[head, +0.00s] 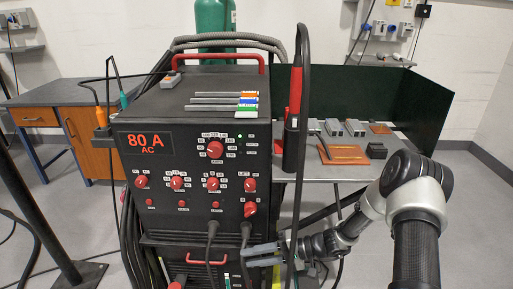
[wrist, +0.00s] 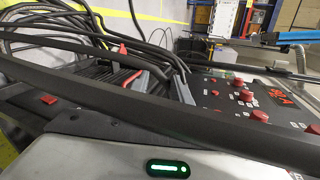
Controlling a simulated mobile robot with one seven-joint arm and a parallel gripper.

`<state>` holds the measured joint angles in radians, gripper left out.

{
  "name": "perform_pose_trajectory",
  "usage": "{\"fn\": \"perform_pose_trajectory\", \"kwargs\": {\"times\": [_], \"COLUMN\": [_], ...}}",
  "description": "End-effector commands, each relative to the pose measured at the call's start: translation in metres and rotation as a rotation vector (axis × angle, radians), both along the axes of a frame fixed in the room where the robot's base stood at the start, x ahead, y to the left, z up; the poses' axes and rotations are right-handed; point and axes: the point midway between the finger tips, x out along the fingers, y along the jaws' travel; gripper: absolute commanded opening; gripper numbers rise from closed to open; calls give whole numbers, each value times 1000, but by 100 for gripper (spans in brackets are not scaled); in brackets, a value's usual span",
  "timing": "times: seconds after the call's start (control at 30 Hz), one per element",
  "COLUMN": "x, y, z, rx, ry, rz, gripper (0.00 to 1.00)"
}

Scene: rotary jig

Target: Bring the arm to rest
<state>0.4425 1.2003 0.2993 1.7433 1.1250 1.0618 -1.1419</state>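My arm (head: 415,205) enters the head view at the lower right, bends at the elbow and reaches left along the front of the welding machine (head: 150,190). My gripper (head: 262,254) is in front of the machine's lower right part, beside the hanging cables. Its two fingers point left, look apart, and show nothing between them. In the wrist view the fingertips cannot be made out. The machine's front with red knobs (wrist: 259,115) shows there at the right. I cannot tell whether the gripper touches the cables.
Cables (head: 210,250) hang from the machine's front. A torch with a red part (head: 295,95) stands at its right edge. Behind is a table (head: 345,170) with metal blocks, a copper-coloured plate (head: 343,154) and a dark green screen (head: 420,100). Open floor (head: 480,220) lies at the right.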

Motion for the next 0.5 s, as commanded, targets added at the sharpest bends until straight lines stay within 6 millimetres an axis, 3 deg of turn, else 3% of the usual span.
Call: {"fn": "perform_pose_trajectory", "kwargs": {"times": [0.03, 0.1, 0.5], "x": [-3, -12, -79], "y": [-3, -8, -54], "z": [24, 50, 192], "rx": [-61, -143, -668], "ry": [-17, -22, -110], "rz": [51, 112, 249], "gripper": [28, 28, 28]}}
